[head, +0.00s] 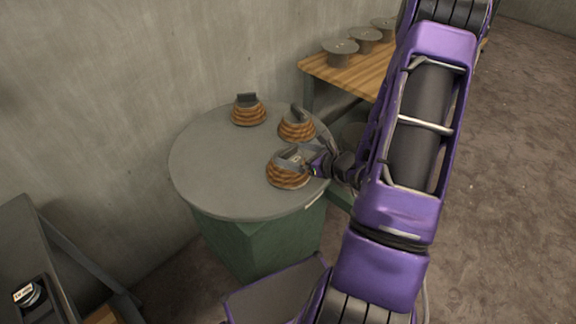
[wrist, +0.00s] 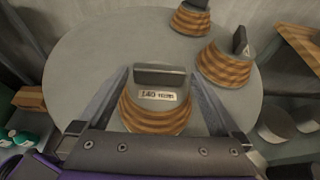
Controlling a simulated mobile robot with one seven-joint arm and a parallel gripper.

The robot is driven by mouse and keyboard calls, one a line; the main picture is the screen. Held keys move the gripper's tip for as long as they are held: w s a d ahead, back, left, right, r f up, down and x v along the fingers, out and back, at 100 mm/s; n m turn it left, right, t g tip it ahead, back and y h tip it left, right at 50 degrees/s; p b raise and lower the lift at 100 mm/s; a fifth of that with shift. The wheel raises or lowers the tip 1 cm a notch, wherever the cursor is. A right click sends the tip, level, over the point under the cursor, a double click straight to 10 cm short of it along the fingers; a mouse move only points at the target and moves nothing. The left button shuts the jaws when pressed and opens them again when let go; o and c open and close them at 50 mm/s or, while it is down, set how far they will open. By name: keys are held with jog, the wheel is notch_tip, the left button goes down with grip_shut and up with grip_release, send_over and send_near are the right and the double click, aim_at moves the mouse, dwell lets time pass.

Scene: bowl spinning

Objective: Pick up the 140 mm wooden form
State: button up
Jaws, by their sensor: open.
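The 140 mm wooden form (wrist: 157,117) is a striped brown wooden piece with a grey top, an upright grey grip block and a "140 mm" label. It stands on the round grey table and also shows in the head view (head: 287,178), near the table's right front edge. My gripper (wrist: 160,88) is open, with one finger on each side of the form's grip block. I cannot tell whether a finger touches it. In the head view my gripper (head: 304,160) is right at this form and hides part of its top.
Two similar wooden forms stand farther back on the round table (head: 215,165): one at the back (head: 248,112), one at the right (head: 296,127). A wooden bench (head: 352,77) with grey discs on stands is behind. The table's left side is clear.

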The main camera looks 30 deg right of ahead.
jog(key=shift+x, duration=3.05)
grip_shut()
